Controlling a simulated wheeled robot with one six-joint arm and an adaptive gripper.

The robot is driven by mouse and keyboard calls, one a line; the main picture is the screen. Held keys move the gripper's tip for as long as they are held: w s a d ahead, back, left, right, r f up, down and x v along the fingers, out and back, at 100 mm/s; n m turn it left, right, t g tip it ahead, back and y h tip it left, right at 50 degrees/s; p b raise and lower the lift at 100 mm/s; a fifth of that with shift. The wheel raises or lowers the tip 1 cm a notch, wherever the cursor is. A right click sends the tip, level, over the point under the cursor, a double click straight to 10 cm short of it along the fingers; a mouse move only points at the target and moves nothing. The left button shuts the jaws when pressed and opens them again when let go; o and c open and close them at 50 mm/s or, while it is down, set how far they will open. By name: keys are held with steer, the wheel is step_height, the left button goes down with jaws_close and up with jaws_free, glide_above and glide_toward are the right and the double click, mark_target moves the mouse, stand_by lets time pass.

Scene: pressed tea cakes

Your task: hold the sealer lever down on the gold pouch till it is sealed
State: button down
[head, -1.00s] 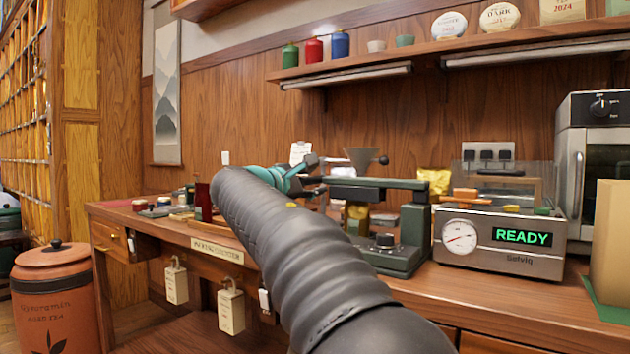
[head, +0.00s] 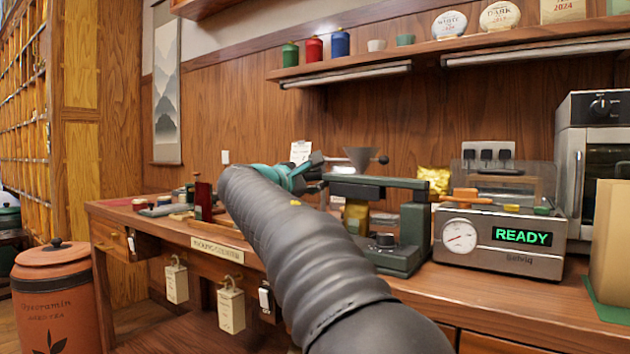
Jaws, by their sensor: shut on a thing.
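The dark green sealer (head: 406,258) stands on the counter right of my arm. Its lever (head: 385,182) runs nearly level across the top. My gripper (head: 320,171), teal at the wrist, is at the lever's left end and is shut on it; my arm partly hides the grip. A gold pouch (head: 356,217) stands upright under the lever, partly behind the sealer's front. I cannot tell whether the lever's bar presses on the pouch.
A machine reading READY (head: 500,240) stands right of the sealer, with another gold packet (head: 434,178) behind. A funnel (head: 361,158) rises behind the lever. The wooden counter (head: 480,290) is clear in front. A tan box (head: 612,240) stands at far right.

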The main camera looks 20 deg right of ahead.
steer(key=s+d+r+m+p, duration=0.1)
steer(key=s+r+m+p, duration=0.15)
steer(key=r, duration=0.35)
steer(key=s+d+r+m+p, duration=0.1)
steer(key=d+r+m+p, duration=0.1)
steer(key=r+m, duration=0.35)
steer(key=s+d+r+m, duration=0.5)
steer(key=s+d+r, duration=0.1)
steer(key=s+r, duration=0.3)
steer(key=shift+s+m, duration=0.3)
steer(key=shift+s, duration=0.1)
steer(key=c, duration=1.1)
jaws_free()
steer(key=shift+o, duration=0.2)
steer(key=shift+r, duration=0.1)
steer(key=v, duration=1.2)
